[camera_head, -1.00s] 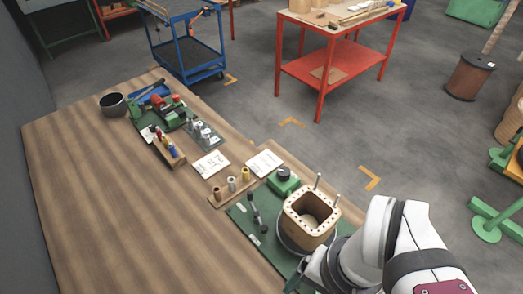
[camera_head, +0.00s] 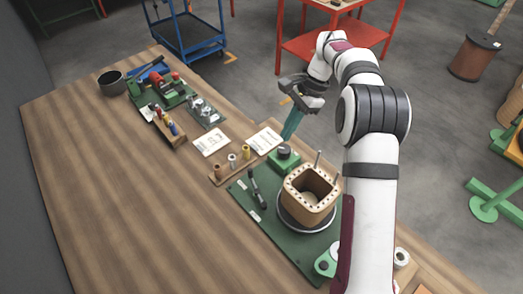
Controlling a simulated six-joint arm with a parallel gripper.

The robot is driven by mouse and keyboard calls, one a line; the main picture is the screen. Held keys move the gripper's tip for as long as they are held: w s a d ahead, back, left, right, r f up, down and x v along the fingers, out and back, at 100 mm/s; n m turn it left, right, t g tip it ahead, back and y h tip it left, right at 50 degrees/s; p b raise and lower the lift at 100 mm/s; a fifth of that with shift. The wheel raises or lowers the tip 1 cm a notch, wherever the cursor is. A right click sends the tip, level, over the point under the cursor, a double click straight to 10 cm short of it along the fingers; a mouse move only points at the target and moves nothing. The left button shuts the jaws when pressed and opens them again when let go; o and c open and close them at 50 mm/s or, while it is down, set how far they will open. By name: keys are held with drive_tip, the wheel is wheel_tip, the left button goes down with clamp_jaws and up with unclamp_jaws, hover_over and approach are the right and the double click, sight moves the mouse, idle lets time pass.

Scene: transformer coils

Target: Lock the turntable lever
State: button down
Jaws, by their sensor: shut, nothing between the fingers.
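A square tan coil former (camera_head: 298,206) with holes along its rim stands on the dark round turntable (camera_head: 290,218), which sits on a green base plate (camera_head: 285,246). A short black handle (camera_head: 257,190) lies on the plate left of the turntable. It looks like the lever, but I cannot tell whether it is locked. My gripper (camera_head: 287,136) is shut and empty, its teal fingers pointing down above the far side of the bench, beyond the turntable and apart from it. My arm hides the right side of the base plate.
A green box with a black knob (camera_head: 284,158) stands just behind the turntable. A wooden spool rack (camera_head: 231,171) and white cards (camera_head: 211,142) lie to its left. Two upright metal pins (camera_head: 317,161) rise by the former. The left bench top (camera_head: 120,200) is clear.

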sight(250, 169)
drive_tip(key=x, duration=0.9)
drive_tip(key=shift+s+a+f, duration=0.1)
drive_tip(key=shift+f, duration=0.25)
drive_tip(key=s+a, duration=0.1)
drive_tip(key=a, duration=0.2)
drive_tip(key=shift+s+f, duration=0.1)
drive_tip(key=shift+s, duration=0.25)
drive_tip(key=shift+s+a, duration=0.15)
drive_tip(key=shift+a, duration=0.15)
drive_tip(key=shift+a+n+g, duration=0.3)
drive_tip(key=shift+a+n, duration=0.15)
drive_tip(key=shift+n, duration=0.45)
drive_tip(key=n, duration=0.1)
drive_tip(key=a+n+h, duration=0.1)
drive_tip(key=n, duration=0.1)
drive_tip(key=shift+s+a+g, duration=0.15)
drive_tip(key=shift+a+g, duration=0.15)
drive_tip(key=shift+g, duration=0.1)
drive_tip(key=a+n+h, duration=0.1)
drive_tip(key=n, duration=0.1)
drive_tip(key=s+a+n, duration=0.1)
drive_tip(key=n, duration=0.1)
drive_tip(key=shift+s+g+h, duration=0.1)
drive_tip(key=shift+g+h, duration=0.2)
drive_tip(key=shift+h, duration=0.1)
drive_tip(key=shift+s+a, duration=0.25)
drive_tip(key=shift+s, duration=0.05)
